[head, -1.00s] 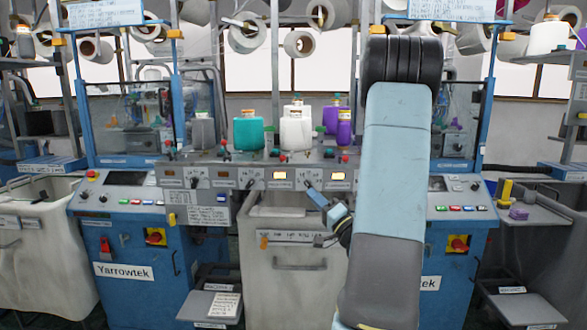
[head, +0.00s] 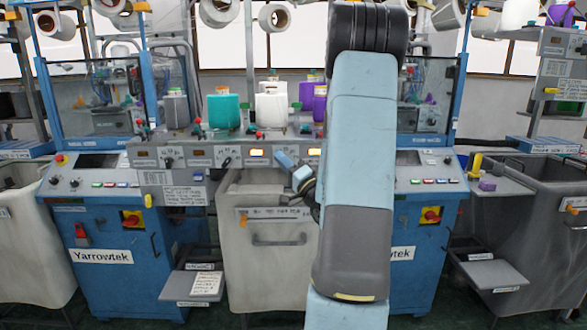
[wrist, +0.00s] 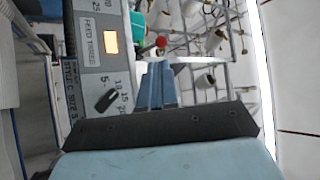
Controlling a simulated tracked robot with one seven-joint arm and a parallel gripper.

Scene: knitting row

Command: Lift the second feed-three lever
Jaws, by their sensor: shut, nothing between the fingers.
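In the wrist view, a grey panel carries a label reading "FEED THREE" (wrist: 90,42), a lit amber window (wrist: 110,39) and a small black lever (wrist: 106,101) beside a number scale. My gripper (wrist: 157,82) has its blue fingers together, with nothing between them. In the picture its fingers are to the right of the lever, apart from it. In the head view, my gripper (head: 283,160) is in front of the grey control rail (head: 240,166), between two lit windows, and hides the part of the rail behind it. Another black lever (head: 225,162) shows to its left.
Teal (head: 223,111) and white (head: 271,109) containers stand on the rail, near red-topped knobs. A pale bin (head: 262,275) is below the rail. Blue machine cabinets (head: 105,245) flank it. My arm covers the rail's right part.

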